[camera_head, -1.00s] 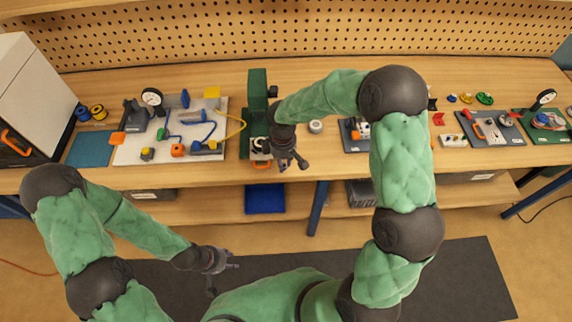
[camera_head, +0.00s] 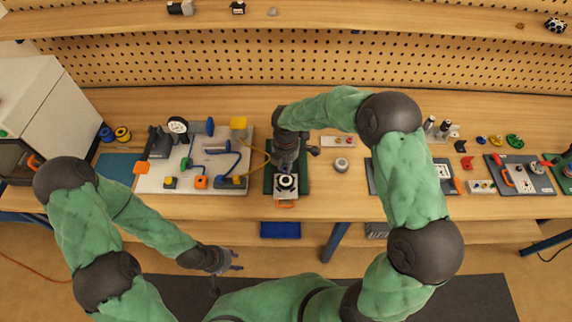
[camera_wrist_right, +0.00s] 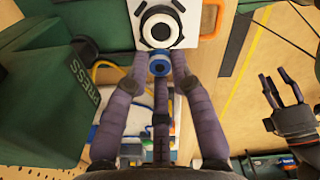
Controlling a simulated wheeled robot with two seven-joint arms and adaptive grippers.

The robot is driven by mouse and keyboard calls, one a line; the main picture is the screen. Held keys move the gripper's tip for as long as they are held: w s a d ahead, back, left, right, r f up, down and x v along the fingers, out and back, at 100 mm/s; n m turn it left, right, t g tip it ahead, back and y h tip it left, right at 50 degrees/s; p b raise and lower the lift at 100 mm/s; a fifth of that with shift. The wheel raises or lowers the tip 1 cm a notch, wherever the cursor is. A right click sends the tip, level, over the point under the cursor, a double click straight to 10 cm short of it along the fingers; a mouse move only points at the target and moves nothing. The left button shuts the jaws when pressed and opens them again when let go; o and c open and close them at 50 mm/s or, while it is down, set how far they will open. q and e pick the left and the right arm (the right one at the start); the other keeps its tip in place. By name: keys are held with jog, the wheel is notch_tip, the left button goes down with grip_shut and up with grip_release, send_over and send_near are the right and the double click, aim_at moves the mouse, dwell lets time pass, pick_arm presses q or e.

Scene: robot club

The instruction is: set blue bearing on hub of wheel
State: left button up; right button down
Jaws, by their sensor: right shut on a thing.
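The wheel also shows in the head view (camera_head: 286,183), just in front of my right gripper (camera_head: 288,160). The bearing appears apart from the hub; its height cannot be told. My left gripper (camera_head: 226,264) is open and empty, in front of the bench.
The green press (camera_wrist_right: 85,95) stands close beside my right gripper. An orange handle (camera_wrist_right: 211,18) sits beside the plate. A pale board with cables (camera_head: 150,181) lies left of the press, and a small round grey part (camera_head: 341,165) lies right of it.

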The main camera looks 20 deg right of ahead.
aim_at(286, 180)
jog(key=shift+s+f+b, duration=0.1)
jog(key=shift+f+b, duration=0.25)
jog(key=shift+f, duration=0.05)
jog(key=shift+f+b, duration=1.55)
jog(key=shift+f, duration=0.65)
jog(key=shift+m, duration=0.3)
jog(key=shift+f, duration=0.15)
jog(key=shift+f, duration=0.3)
jog(key=shift+s+f, duration=0.1)
jog(key=shift+f, duration=0.25)
dwell(2.3)
jog(key=c, duration=1.2)
grip_release()
jog(key=shift+r, duration=0.15)
